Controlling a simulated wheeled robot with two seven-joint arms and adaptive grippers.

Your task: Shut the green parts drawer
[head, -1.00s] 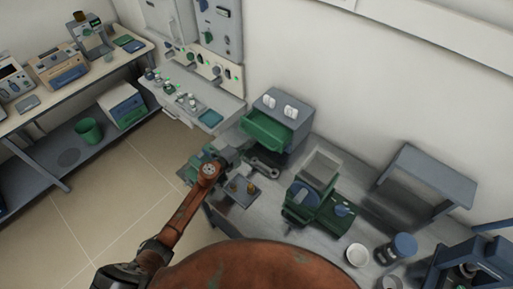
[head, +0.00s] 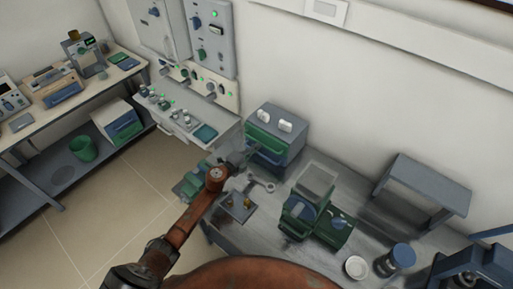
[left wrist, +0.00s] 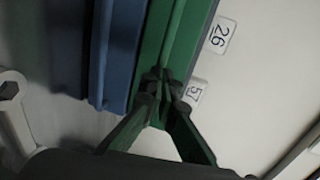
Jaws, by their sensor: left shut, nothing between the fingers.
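The green parts drawer (head: 266,138) is in the small grey cabinet (head: 287,112) on the bench. Its front now sits close against the cabinet face; I cannot tell whether a thin gap is left. A blue drawer (head: 264,154) is below it. My left gripper (head: 240,157) is shut and empty, in front of the cabinet. In the left wrist view its closed fingertips (left wrist: 163,80) are at the green drawer front (left wrist: 178,35), seemingly touching it, with the blue drawer (left wrist: 114,45) to the left. My right gripper is not in view.
A wrench (head: 262,185) lies on the bench before the cabinet. A small grey block with knobs (head: 238,207) and a green device (head: 318,215) stand nearby. A control panel (head: 205,75) is on the wall behind left.

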